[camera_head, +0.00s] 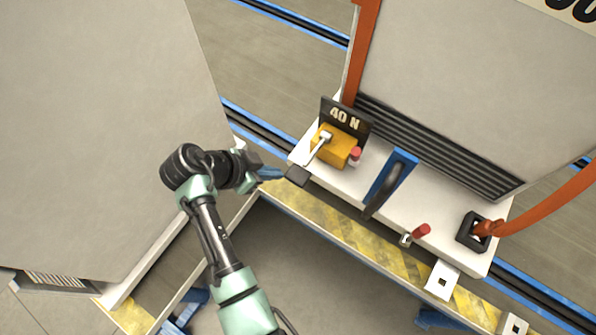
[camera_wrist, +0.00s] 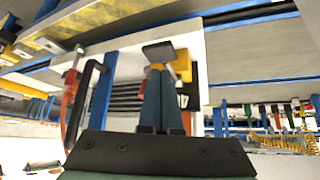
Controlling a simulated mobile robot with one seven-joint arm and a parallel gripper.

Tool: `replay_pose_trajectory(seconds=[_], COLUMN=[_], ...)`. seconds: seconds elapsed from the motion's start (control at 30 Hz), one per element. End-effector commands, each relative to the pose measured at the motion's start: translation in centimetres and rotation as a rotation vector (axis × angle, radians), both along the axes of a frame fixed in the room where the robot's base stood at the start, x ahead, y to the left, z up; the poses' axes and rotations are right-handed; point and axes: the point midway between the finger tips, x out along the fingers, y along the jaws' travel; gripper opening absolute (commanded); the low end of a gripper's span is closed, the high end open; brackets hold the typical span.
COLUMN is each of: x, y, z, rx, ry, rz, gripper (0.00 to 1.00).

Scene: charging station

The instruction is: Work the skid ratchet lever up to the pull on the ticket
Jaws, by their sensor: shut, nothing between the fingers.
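The skid ratchet is a yellow-orange block (camera_head: 331,148) on a white skid plate. Its lever has a pale shaft ending in a dark flat paddle (camera_head: 298,175), which sticks out past the plate's front left edge. The black ticket (camera_head: 345,118) behind the block reads "40 N". My gripper (camera_head: 279,173) is shut and empty, just left of the paddle. In the wrist view the closed blue fingers (camera_wrist: 160,72) point at the paddle (camera_wrist: 158,50) and partly hide the yellow block (camera_wrist: 183,67). Whether they touch the paddle, I cannot tell.
A red knob (camera_head: 355,154) sits beside the block. A blue bracket with a black handle (camera_head: 382,190) stands to the right, then a red-tipped lever (camera_head: 421,230) and a black socket with an orange cable (camera_head: 474,231). A large grey cabinet (camera_head: 100,130) fills the left.

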Motion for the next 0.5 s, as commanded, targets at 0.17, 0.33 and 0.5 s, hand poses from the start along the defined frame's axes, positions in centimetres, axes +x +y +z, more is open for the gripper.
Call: replay_pose_trajectory(seconds=[0.17,0.33,0.5], x=[0.4,1.0,1.6], y=[-0.8,-1.9,-3.0], z=[-1.5,-3.3,-4.9], rx=[0.0,0.0,0.0], ry=[0.0,0.0,0.0], rz=[-0.003,-0.003,-0.003], gripper=[0.0,0.0,0.0])
